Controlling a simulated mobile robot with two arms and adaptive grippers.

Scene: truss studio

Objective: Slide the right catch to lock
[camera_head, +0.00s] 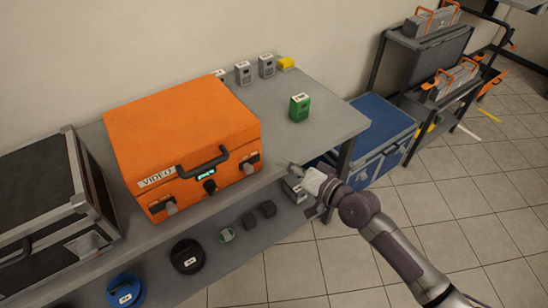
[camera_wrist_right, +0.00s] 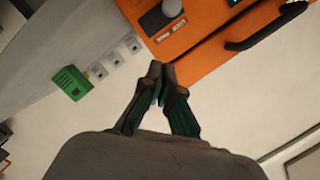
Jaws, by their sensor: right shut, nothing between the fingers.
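An orange case (camera_head: 180,130) labelled VIDEO sits on the grey table. Its front has a black handle (camera_head: 203,163), a small lit display, a dark centre knob (camera_head: 209,186), a left catch (camera_head: 169,207) and a right catch (camera_head: 250,163). My right gripper (camera_head: 284,164) is just right of the right catch and apart from it. In the right wrist view, the gripper (camera_wrist_right: 160,68) is shut and empty; the catch (camera_wrist_right: 160,18) lies beyond the fingertips near the top edge. I cannot tell the catch's exact position. My left gripper is not in view.
A green box (camera_head: 299,107) and several small grey units (camera_head: 243,73) stand on the table right of and behind the case. A black-and-silver case (camera_head: 40,215) is at left. A lower shelf holds reels (camera_head: 187,256). Blue case (camera_head: 380,125) stands right.

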